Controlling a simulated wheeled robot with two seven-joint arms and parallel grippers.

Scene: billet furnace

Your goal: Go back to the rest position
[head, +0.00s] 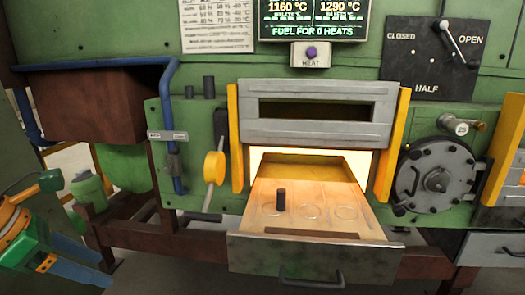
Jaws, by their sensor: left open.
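My left gripper (92,266) is at the lower left of the head view, with a green and orange body and blue fingers. It is open, with nothing seen between the fingers, and it is well apart from the furnace. My right gripper is not in view. The furnace drawer (345,262) is pulled out toward me below the raised grey door (320,130). A dark cylindrical billet (281,200) stands upright on the drawer's left ring mark. The other two ring marks look empty. The furnace mouth glows behind.
A yellow-ended lever (214,167) and blue pipe (170,110) are left of the door. A lever plate (436,60) marked CLOSED, HALF and OPEN is upper right. A HEAT button (311,53) sits below the display (313,18). A round hatch (436,182) is at right.

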